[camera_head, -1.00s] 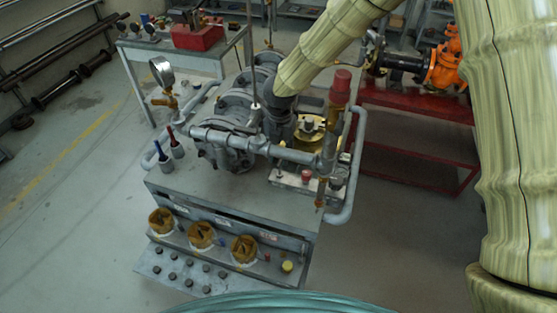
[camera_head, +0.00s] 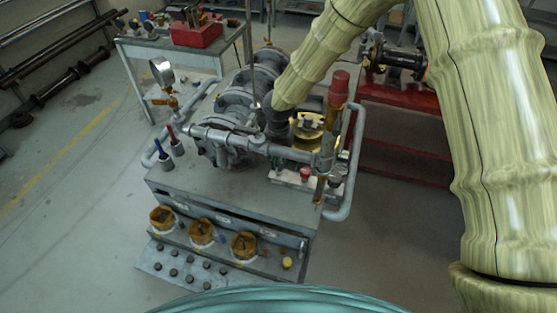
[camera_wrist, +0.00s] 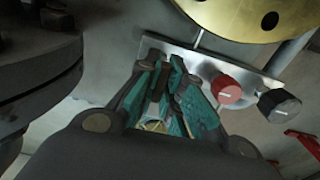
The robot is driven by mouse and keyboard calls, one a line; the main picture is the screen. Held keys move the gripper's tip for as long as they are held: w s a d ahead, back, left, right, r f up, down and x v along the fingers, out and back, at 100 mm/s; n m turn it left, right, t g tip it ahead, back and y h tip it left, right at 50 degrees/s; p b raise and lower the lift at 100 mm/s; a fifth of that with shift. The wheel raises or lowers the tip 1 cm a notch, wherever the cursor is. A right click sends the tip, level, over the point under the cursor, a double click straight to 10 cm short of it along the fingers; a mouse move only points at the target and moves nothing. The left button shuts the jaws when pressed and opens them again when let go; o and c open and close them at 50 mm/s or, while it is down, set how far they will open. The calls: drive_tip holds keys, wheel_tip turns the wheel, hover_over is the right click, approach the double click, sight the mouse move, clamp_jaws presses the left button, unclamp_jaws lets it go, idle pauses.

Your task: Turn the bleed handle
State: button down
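The gate valve assembly (camera_head: 238,105) stands on a grey bench, with grey flanges and pipes. I cannot single out the bleed handle for certain. A small brass fitting (camera_head: 167,100) sits below the round gauge at the left. In the head view my dark wrist end reaches down beside the flanges, left of a brass disc (camera_head: 312,130), and the fingers are hidden. In the wrist view my gripper (camera_wrist: 164,66) shows teal pads with a narrow gap. A dark bar-like shape lies in that gap, and whether the pads touch it is unclear.
A pale plate with a red knob (camera_wrist: 226,89) and a black knob (camera_wrist: 279,105) lies right of my fingers, near the brass disc (camera_wrist: 250,12). Dark round flanges (camera_wrist: 40,70) are close at the left. A red relief valve (camera_head: 340,82) and a bent pipe (camera_head: 352,180) stand at the bench's right.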

drive_tip(key=shift+n, duration=0.4)
drive_tip(key=n, duration=0.2)
drive_tip(key=shift+n+p, duration=0.35)
drive_tip(key=shift+n, duration=0.05)
drive_tip(key=n+p, duration=0.2)
drive_tip(key=n, duration=0.2)
drive_tip(key=shift+r, duration=0.15)
drive_tip(key=n+p, duration=0.2)
drive_tip(key=n, duration=0.3)
drive_tip(key=shift+w+n+p, duration=0.1)
drive_tip(key=shift+n+p, duration=0.8)
drive_tip(key=shift+n, duration=1.1)
drive_tip(key=c, duration=1.5)
unclamp_jaws()
drive_tip(key=shift+c, duration=0.2)
